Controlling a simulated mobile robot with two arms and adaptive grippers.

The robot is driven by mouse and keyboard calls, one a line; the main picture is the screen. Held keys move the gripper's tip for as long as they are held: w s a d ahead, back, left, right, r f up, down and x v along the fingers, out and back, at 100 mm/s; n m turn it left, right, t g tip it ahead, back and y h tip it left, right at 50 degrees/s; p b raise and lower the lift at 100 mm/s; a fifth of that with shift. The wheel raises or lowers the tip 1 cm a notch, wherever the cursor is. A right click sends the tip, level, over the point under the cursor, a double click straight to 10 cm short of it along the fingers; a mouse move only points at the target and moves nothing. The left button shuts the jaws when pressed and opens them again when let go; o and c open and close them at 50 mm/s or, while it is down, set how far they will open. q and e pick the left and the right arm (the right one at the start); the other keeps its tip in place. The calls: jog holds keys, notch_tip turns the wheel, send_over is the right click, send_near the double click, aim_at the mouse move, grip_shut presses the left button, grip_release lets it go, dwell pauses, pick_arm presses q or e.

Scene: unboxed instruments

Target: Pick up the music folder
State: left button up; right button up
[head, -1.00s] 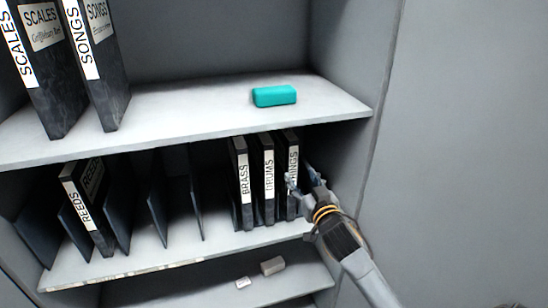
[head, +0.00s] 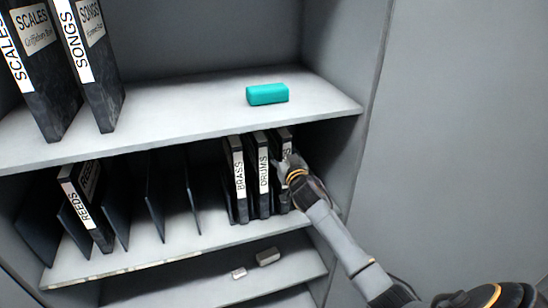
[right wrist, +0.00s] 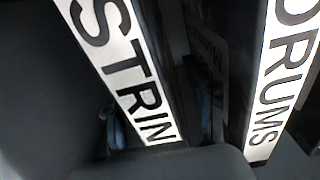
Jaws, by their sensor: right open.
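Several dark music folders with white spine labels stand on the middle shelf: BRASS (head: 238,180), DRUMS (head: 263,178), and a third (head: 285,140) at the right, mostly covered by my gripper. Its label reads STRIN in the right wrist view (right wrist: 128,72), where DRUMS (right wrist: 282,75) stands to its right. My right gripper (head: 287,166) is open at the front of the STRIN folder. In the right wrist view, bluish finger parts show on both sides of that spine; contact cannot be told. My left gripper is not in view.
REEDS (head: 82,205) leans among dark dividers (head: 155,202) at the left. SCALES (head: 37,75) and SONGS (head: 92,65) stand on the upper shelf near a teal box (head: 267,94). The cabinet wall is close on the right.

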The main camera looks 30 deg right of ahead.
jog(key=shift+w+d, duration=0.1)
jog(key=shift+w, duration=0.4)
grip_shut()
jog(key=shift+r, duration=0.1)
